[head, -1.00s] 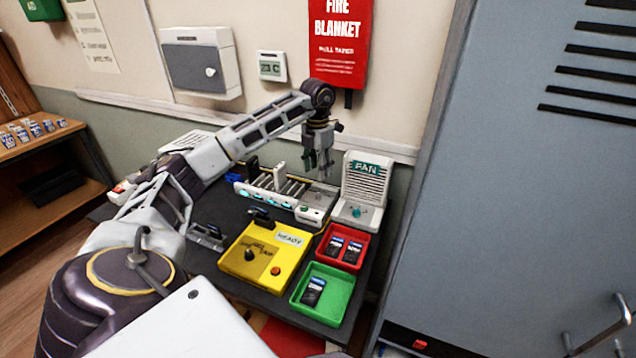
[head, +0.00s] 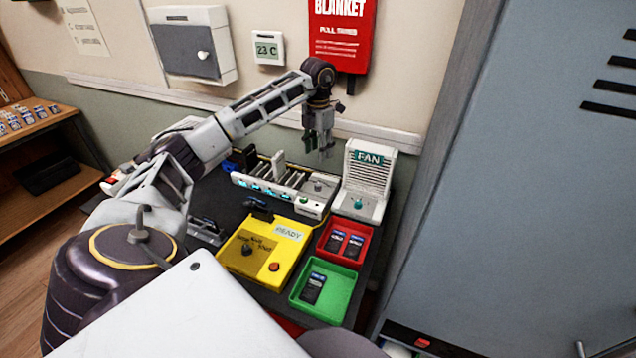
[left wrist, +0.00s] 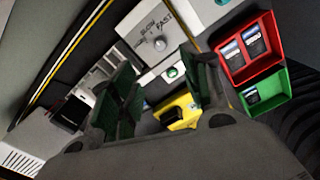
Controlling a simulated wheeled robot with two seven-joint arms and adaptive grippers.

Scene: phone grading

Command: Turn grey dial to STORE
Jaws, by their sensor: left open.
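A grey dial (head: 318,186) sits on the light panel at the right end of the roller unit (head: 270,192). In the left wrist view the grey dial (left wrist: 159,44) has SLOW and FAST printed around it; I see no STORE there. The yellow box (head: 285,263) carries a dark dial (head: 247,249) with small labels I cannot read surely. My left gripper (head: 319,149) points down, open and empty, above the grey dial and apart from it. Its fingers (left wrist: 163,68) frame the near side of the panel in the left wrist view. My right gripper is not in view.
A FAN unit (head: 381,180) stands close to the right of the gripper. A red tray (head: 322,245) and a green tray (head: 296,292) hold dark phones at the front right. A tall grey cabinet (head: 500,200) bounds the right side.

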